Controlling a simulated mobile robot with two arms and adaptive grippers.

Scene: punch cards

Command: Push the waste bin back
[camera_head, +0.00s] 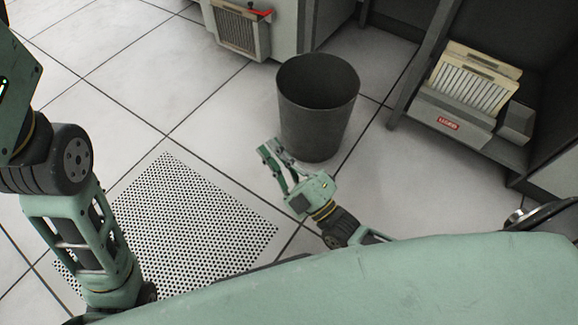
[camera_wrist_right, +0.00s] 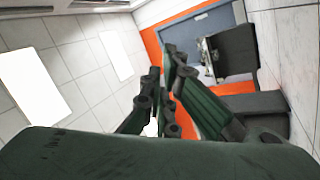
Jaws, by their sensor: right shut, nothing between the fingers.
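The waste bin (camera_head: 318,112) is a dark grey, round, open-topped bin. It stands upright on the tiled floor in the upper middle of the head view, and its inside looks empty. My right gripper (camera_head: 270,148) is shut and empty, at the near left side of the bin. Its fingers point up and left, past the bin's lower left edge; I cannot tell whether they touch it. The shut fingers also show in the right wrist view (camera_wrist_right: 167,75), where I cannot clearly make out the bin. My left arm comes in at the left; its gripper is out of view.
A perforated floor panel (camera_head: 175,225) lies left of my right gripper. A pale cabinet (camera_head: 285,28) with a card tray (camera_head: 240,30) stands behind the bin. To the right, a dark shelf (camera_head: 440,130) holds a card tray (camera_head: 470,85). Floor left of the bin is clear.

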